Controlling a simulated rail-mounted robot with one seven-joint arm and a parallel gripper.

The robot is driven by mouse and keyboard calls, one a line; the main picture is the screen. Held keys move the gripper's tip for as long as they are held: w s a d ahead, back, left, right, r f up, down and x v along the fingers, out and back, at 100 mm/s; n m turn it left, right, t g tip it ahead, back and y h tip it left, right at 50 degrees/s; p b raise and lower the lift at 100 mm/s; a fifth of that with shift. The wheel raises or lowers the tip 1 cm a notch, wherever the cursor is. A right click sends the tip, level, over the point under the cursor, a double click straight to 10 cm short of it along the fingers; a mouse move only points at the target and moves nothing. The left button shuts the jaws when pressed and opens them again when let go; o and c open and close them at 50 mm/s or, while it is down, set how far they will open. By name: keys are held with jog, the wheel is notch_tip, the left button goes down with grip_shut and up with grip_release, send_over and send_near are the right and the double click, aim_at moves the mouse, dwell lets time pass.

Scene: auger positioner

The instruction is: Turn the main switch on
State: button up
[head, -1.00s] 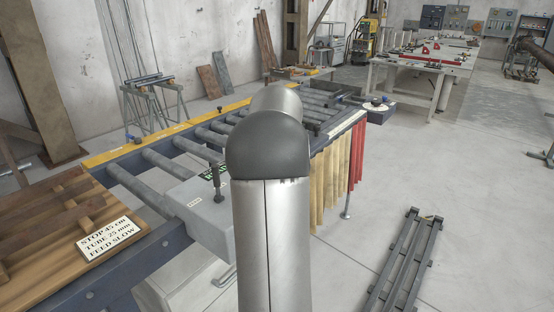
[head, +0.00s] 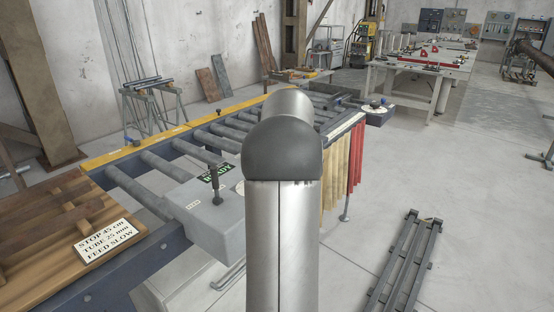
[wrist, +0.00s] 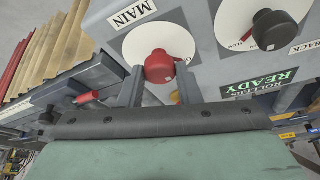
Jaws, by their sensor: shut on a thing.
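The main switch (wrist: 160,66) is a red knob on a round white plate, beside a label reading MAIN (wrist: 132,14) in the wrist view. My gripper (wrist: 161,80) has one finger on each side of the knob and is shut on it. The fingertips are close to the grey panel face. In the head view my own arm hides the gripper and the red knob. The grey control box (head: 230,222) shows left of my arm there, with a black lever and a green READY label (head: 217,174).
A black knob (wrist: 278,30) on its own white plate sits right of the main switch. A roller conveyor (head: 165,168) runs behind the box. Yellow and red strip curtains (head: 335,175) hang at right. A dark metal frame (head: 405,262) lies on the floor.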

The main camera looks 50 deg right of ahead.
jog(key=o, duration=0.9)
jog(key=shift+o, duration=0.2)
jog(key=shift+r, duration=0.1)
jog(key=v, duration=1.7)
jog(key=shift+r, duration=0.15)
